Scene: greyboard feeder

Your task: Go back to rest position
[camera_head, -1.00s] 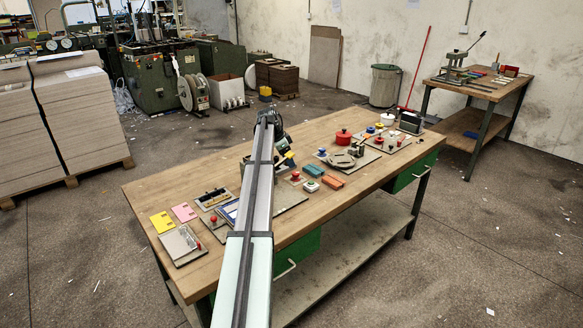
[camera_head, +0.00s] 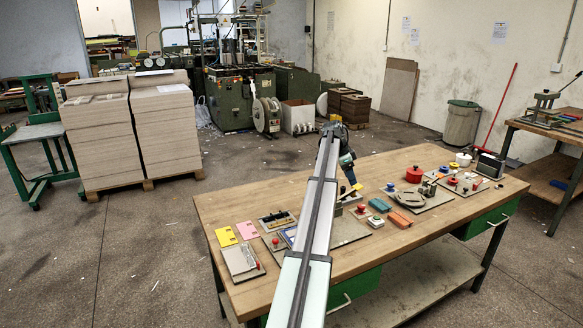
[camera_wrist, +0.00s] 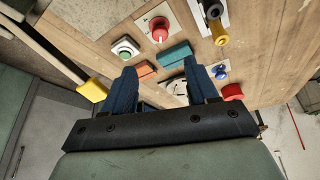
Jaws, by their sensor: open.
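My gripper (camera_wrist: 159,66) shows in the wrist view as two dark blue fingers spread apart, with nothing held between them. Past the fingers I see a teal block (camera_wrist: 175,53), an orange block (camera_wrist: 146,71) and a red knob on a plate (camera_wrist: 159,30). In the head view my arm reaches out over the wooden workbench (camera_head: 262,194). The gripper end hangs past the arm's tip, to its right, above the middle of the bench. The arm partly hides it there, and the fingertips do not show clearly.
Stacked board (camera_head: 164,130) stands behind left. The bench's back-left strip is clear.

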